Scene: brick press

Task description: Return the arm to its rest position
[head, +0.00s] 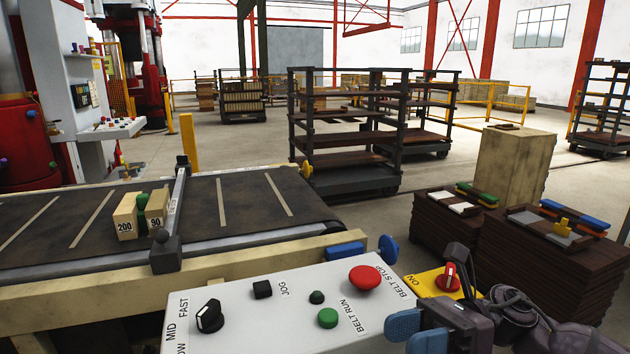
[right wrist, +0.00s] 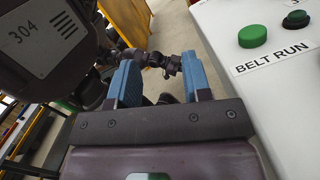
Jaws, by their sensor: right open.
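My right gripper (head: 415,332) is at the bottom right of the head view, beside the right end of the white control panel (head: 285,300). Its blue fingers are apart with nothing between them, as the right wrist view (right wrist: 159,78) also shows. The panel carries a red belt stop button (head: 365,279), a green belt run button (head: 327,318) and a black speed knob (head: 209,316). The gripper is apart from the belt run button (right wrist: 252,36) in the right wrist view. My left gripper is not in view.
A conveyor belt (head: 250,235) lies behind the panel, with pale blocks (head: 125,217) marked 200 and 90 on it. A yellow switch box (head: 432,284) with a red knob adjoins the panel. Brown stacks (head: 540,268) stand right. Open floor (head: 430,185) lies beyond, before dark racks (head: 345,160).

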